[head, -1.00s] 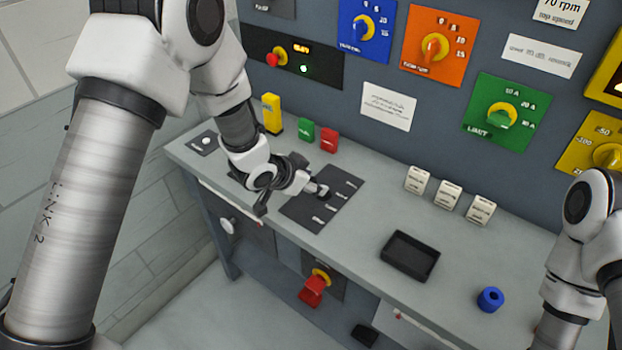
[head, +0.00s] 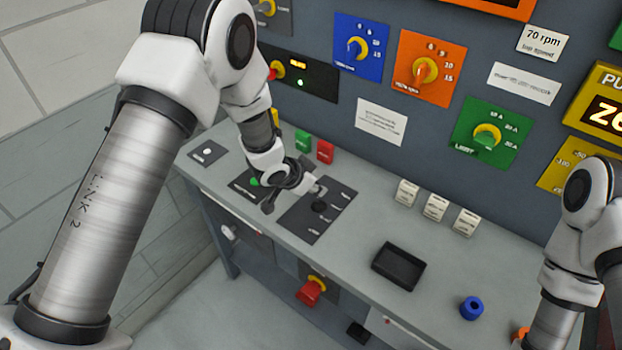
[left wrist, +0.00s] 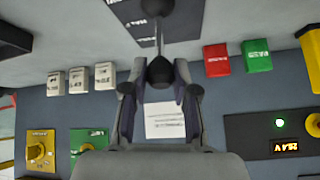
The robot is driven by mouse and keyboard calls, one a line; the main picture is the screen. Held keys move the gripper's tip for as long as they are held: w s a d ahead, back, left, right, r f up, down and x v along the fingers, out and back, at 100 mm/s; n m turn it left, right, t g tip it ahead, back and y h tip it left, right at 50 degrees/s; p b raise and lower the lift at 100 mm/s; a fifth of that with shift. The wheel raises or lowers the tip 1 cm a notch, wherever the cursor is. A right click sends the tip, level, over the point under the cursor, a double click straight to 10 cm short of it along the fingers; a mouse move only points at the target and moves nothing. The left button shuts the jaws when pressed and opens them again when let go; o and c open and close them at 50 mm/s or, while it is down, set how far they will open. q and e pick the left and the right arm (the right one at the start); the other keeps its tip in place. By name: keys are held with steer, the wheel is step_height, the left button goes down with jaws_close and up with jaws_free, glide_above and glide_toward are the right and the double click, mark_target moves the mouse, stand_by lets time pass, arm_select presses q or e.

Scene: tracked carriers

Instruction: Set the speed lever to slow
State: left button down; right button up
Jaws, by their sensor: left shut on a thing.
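The speed lever's dark panel (head: 305,223) lies on the bench top in the head view, with small labels too blurred to read. A round black base (head: 320,206) shows at its middle. My left gripper (head: 314,189) is over the far part of the panel, shut on the lever knob. In the left wrist view, the dark knob (left wrist: 160,71) sits between the fingers of my left gripper (left wrist: 160,84), with a thin stem (left wrist: 158,30) running to the panel. The gripper partly hides the lever in the head view. My right gripper is out of view.
Red (head: 325,152) and green (head: 303,140) blocks stand behind the panel. Several white labelled blocks, a black tray (head: 388,269) and a blue ring (head: 472,308) are to the right. Dials line the wall.

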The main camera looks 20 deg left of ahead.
arm_select(q)
steer(key=shift+w+d, duration=0.1)
steer(key=shift+w, duration=0.2)
steer(key=c, duration=0.9)
jaws_free()
steer(key=v, duration=1.2)
steer(key=shift+w+d, duration=0.1)
steer(key=shift+f, duration=0.15)
